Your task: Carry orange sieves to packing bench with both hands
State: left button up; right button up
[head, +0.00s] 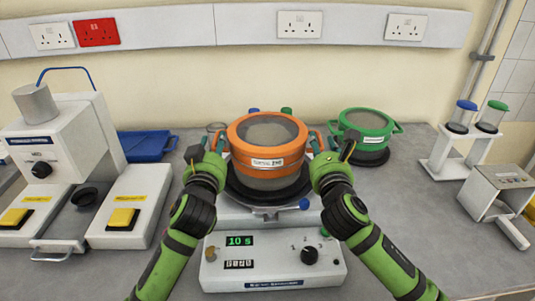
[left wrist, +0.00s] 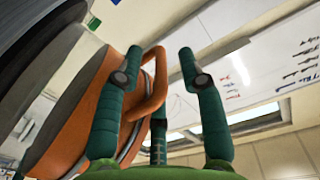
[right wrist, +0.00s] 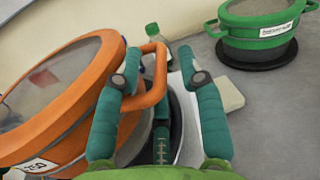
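The orange sieve stack (head: 267,133) sits upright on the shaker (head: 273,265), with a mesh top, a white label and a loop handle on each side. My left gripper (head: 212,146) is at its left handle. In the left wrist view that handle (left wrist: 156,85) stands between the spread fingers, with a gap to the right finger. My right gripper (head: 328,148) is at the right handle. In the right wrist view that handle (right wrist: 155,78) is likewise between spread fingers, clear of the right one. Both grippers are open. The packing bench cannot be identified.
A green sieve stack (head: 366,128) stands close behind my right gripper. A white machine (head: 62,135) with yellow buttons is at left, beside a blue tray (head: 146,145). A white rack (head: 465,140) and a grey metal block (head: 498,190) are at right. Grey worktop is free between.

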pick_arm(q)
jog(key=shift+w, duration=0.7)
pick_arm(e)
jog(key=shift+w, duration=0.7)
